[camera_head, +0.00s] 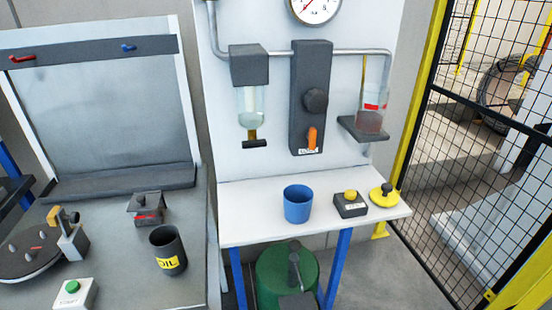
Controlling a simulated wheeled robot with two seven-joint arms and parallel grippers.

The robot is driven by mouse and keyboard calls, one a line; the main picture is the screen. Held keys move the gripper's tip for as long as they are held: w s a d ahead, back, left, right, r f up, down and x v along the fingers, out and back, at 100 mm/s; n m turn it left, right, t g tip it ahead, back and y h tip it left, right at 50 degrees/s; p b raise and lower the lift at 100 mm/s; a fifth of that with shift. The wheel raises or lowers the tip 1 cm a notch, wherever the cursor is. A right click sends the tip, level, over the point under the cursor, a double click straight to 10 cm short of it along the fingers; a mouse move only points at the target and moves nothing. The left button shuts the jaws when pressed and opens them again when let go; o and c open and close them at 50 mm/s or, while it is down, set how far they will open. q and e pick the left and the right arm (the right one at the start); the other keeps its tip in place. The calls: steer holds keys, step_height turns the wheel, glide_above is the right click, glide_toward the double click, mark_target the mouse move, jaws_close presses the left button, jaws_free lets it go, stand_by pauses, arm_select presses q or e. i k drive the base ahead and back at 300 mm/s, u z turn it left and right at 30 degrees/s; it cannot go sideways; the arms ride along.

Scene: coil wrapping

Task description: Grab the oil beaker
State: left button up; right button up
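The oil beaker (168,252) is a dark grey cup with a yellow label reading "OIL". It stands upright on the grey bench (190,293) at the left, close to the bench's right side. Its open top shows a dark inside, and I cannot tell whether it holds liquid. Neither of my grippers is visible in the head view.
Near the beaker are a small dark block with a red part (147,208), a green-button box (72,293) and a round turntable (35,255). On the white table (260,228) to the right stand a blue cup (297,204) and a yellow-button box (350,204).

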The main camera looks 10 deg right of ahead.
mark_target(171, 260)
steer(key=z, duration=1.65)
steer(key=i, duration=1.25)
steer(key=u, duration=2.55)
